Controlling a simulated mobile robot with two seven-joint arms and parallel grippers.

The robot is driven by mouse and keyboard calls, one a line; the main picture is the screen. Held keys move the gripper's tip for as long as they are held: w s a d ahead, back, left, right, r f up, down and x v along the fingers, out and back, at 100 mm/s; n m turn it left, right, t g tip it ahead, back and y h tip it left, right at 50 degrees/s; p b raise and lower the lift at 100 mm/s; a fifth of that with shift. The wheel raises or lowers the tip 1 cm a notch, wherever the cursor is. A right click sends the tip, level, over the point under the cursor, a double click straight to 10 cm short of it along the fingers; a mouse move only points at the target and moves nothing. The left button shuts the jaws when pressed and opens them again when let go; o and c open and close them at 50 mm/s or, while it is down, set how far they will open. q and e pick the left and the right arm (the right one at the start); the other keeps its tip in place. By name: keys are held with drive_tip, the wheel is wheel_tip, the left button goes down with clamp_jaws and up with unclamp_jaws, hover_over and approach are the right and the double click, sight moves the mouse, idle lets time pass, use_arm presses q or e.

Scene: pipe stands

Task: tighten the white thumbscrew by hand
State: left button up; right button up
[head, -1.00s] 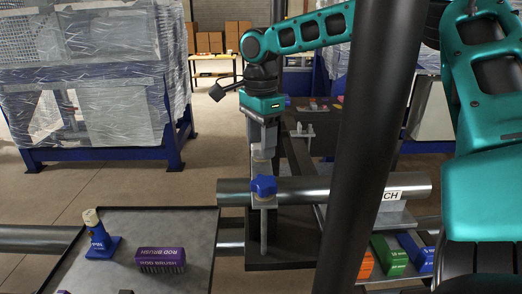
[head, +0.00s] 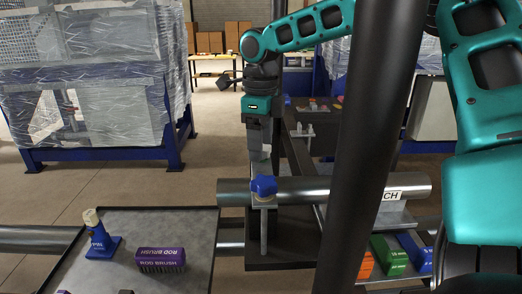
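A blue knob-headed thumbscrew (head: 263,186) stands upright on a grey clamp bracket at the steel pipe (head: 325,188). A threaded rod (head: 264,231) hangs below the bracket. I cannot make out a white thumbscrew; the knob here is blue. My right gripper (head: 262,164) points straight down just above the blue knob. Its fingers are seen edge-on, with a pale patch near the tips, so their opening is hidden. I cannot tell whether the tips touch the knob. My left gripper is out of view.
A thick dark post (head: 365,150) crosses the view right of the clamp. Green (head: 388,256) and orange boxes sit lower right.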

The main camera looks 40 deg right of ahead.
drive_tip(key=shift+r, duration=3)
wheel_tip(320, 180, up, 13)
drive_tip(key=shift+f, duration=0.1)
